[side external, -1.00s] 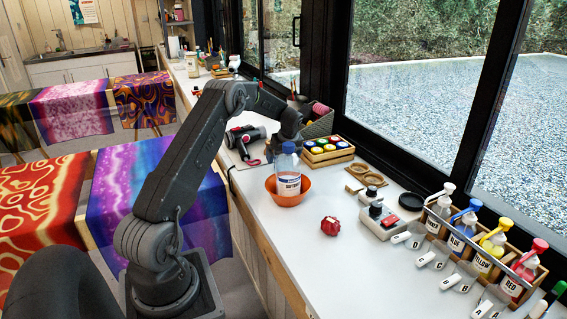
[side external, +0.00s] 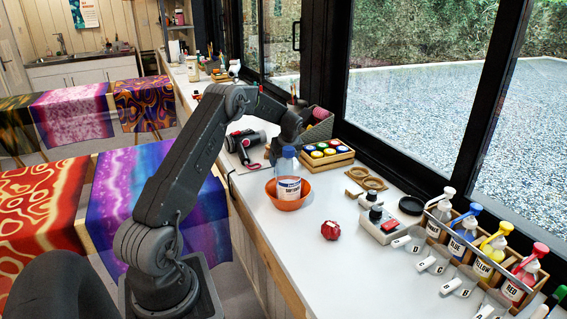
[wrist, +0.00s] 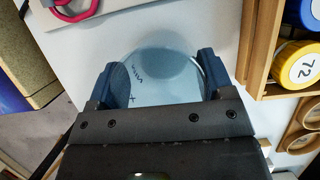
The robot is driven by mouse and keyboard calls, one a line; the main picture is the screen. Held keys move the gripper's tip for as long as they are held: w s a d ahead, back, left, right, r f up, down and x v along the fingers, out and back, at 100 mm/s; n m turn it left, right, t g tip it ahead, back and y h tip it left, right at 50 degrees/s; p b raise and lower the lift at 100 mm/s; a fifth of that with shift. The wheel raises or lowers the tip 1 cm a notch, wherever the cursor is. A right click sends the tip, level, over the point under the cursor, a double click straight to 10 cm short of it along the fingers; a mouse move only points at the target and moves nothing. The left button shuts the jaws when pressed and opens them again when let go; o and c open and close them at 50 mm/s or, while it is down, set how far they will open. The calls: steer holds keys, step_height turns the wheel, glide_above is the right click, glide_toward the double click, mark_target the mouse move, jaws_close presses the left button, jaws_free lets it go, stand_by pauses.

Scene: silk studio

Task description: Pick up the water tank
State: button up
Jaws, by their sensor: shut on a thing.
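The water tank (wrist: 160,82) is a clear, pale-blue tinted container with small dark markings, seen from above in the wrist view. My gripper (wrist: 160,80) has its two blue fingers on either side of it, shut on its left and right walls. In the side external view, my wrist is lowered behind a white-labelled bottle, and the fingers and tank are hidden there. I cannot tell whether the tank touches the counter.
The bottle (side external: 287,172) stands in an orange bowl (side external: 291,201) close by. A black appliance (side external: 243,140) lies to the left. A wooden crate of paint jars (side external: 327,152) is to the right. A red object (side external: 330,230) sits on otherwise clear counter in front.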

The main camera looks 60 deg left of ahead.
steer(key=shift+r, duration=0.7)
steer(key=s+a+r, duration=0.3)
steer(key=s+r, duration=0.6)
steer(key=s, duration=0.2)
steer(key=shift+a+r, duration=0.25)
steer(key=shift+r, duration=0.05)
